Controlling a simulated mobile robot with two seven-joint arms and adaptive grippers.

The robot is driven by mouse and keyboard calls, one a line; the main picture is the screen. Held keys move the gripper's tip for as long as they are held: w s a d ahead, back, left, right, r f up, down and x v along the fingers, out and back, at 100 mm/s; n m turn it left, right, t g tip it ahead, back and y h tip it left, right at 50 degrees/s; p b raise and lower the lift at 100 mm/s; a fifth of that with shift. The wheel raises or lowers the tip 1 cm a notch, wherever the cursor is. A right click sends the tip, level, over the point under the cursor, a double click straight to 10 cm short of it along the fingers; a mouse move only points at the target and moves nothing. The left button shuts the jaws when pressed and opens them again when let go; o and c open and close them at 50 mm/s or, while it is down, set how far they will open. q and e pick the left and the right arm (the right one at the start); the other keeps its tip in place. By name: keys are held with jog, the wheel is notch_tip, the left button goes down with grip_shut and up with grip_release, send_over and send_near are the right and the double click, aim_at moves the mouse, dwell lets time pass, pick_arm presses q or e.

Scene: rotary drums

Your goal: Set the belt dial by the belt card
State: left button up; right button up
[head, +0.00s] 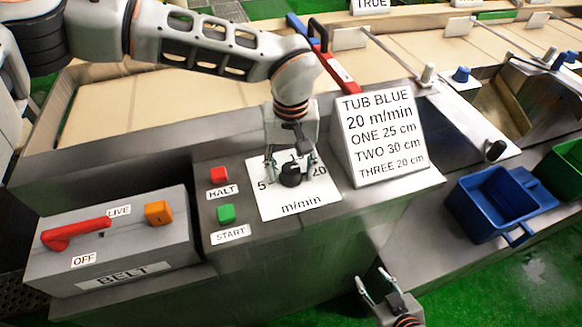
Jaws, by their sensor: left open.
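The belt dial is a black knob (290,179) on a white plate (300,206) marked m/min, with a 5 at its left and a 20 at its right. The gripper hides the middle of the scale, and I cannot tell where the knob points. The belt card (382,136) reads TUB BLUE, 20 m/min, ONE 25 cm, TWO 30 cm, THREE 20 cm. My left gripper (290,167) is open, pointing down with its fingers about the knob; contact is unclear. My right gripper (377,284) is open and empty over the floor, in front of the console.
A red HALT button (219,175) and a green START button (226,213) sit left of the dial. The BELT box (110,245) has a red lever (75,233) and an orange switch (158,213). A blue tub (491,204) stands at right.

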aim_at(291, 169)
pick_arm(q)
notch_tip(291, 169, up, 12)
dwell(0.6)
dwell(0.4)
